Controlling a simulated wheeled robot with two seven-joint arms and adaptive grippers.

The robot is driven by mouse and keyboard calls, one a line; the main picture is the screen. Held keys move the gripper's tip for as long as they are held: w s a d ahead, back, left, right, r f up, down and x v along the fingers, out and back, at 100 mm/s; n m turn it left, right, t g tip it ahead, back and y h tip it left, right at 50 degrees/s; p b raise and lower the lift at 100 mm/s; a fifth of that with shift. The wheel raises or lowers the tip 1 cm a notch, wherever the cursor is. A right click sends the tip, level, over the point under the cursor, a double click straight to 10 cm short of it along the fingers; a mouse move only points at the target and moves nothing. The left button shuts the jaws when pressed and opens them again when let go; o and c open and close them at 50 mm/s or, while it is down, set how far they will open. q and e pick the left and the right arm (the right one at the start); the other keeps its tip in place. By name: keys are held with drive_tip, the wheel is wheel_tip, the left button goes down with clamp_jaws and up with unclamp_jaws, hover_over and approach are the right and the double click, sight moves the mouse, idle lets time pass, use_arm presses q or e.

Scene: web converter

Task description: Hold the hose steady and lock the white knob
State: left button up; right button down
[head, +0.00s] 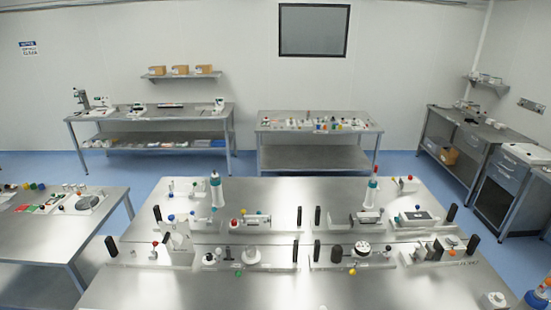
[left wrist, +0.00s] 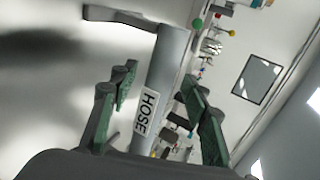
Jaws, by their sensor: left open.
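A grey hose (left wrist: 166,62) with a white label reading HOSE runs through the middle of the left wrist view. My left gripper (left wrist: 158,80) is open, with one green-padded finger on each side of the hose in the picture. I cannot tell whether either pad touches it. Neither gripper shows in the head view. I cannot pick out the hose or the white knob for certain in the head view, where the fittings on the bench are small. My right gripper is not in view.
A steel bench (head: 190,285) holds several small fixtures, with black upright posts (head: 111,246) between them. Two tall bottle-like parts stand at its back. A side table (head: 60,235) stands at left. The bench's front strip is mostly bare.

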use_arm(q)
drive_tip(key=v, duration=1)
drive_tip(key=shift+f, duration=0.15)
